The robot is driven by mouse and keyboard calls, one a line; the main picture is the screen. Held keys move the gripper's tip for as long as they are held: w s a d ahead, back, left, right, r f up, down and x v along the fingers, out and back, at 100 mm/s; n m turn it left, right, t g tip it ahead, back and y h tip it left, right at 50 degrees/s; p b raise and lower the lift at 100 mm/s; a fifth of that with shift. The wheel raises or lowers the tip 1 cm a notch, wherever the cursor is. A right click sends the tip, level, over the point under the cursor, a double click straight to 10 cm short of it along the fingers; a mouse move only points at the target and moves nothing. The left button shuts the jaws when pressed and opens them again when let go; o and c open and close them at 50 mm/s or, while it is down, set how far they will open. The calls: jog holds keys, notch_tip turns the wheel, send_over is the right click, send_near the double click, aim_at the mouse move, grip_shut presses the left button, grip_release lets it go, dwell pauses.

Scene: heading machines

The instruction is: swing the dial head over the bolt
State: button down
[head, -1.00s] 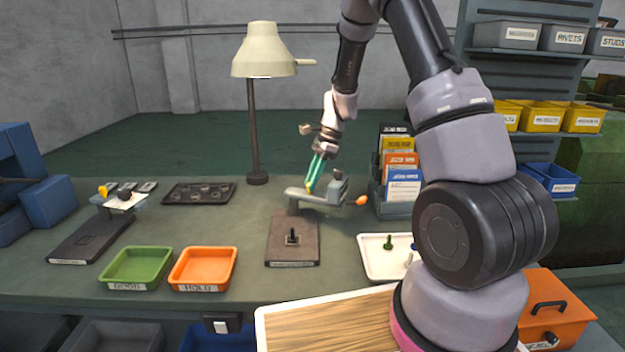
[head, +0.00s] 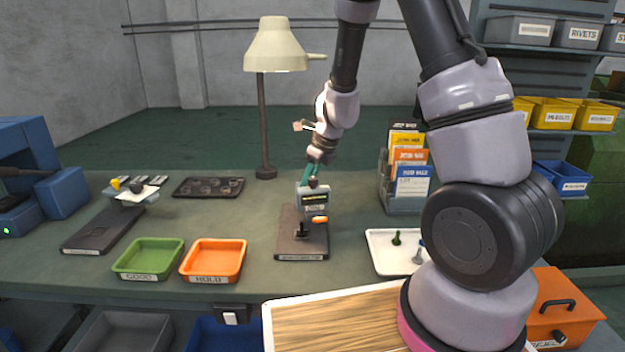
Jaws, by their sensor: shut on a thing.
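The dial head (head: 313,197) is a grey block with a small dark display and an orange tip (head: 320,219) facing me. It hangs above the dark base plate (head: 290,249) of its stand. The bolt (head: 302,230) stands upright on this plate, just below and slightly left of the orange tip in the picture. I cannot tell whether the head is exactly over it. My gripper (head: 312,177), with teal fingers, is shut on the swing arm or the head from behind and above. The swing arm is mostly hidden behind the head.
A green tray (head: 148,259) and an orange tray (head: 213,261) lie left of the stand. A white tray (head: 385,263) with bolts is to the right. A lamp (head: 265,120) and a rack of booklets (head: 405,203) stand behind. A second stand (head: 100,232) is at left.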

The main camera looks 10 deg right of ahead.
jog(key=shift+a+m+t+h, duration=0.35)
jog(key=shift+a+m, duration=0.35)
jog(key=shift+m, duration=0.5)
jog(key=c, duration=0.7)
grip_release()
jog(key=shift+a, duration=0.1)
jog(key=v, duration=1)
jog(key=shift+r, duration=0.4)
jog(key=shift+s, duration=0.1)
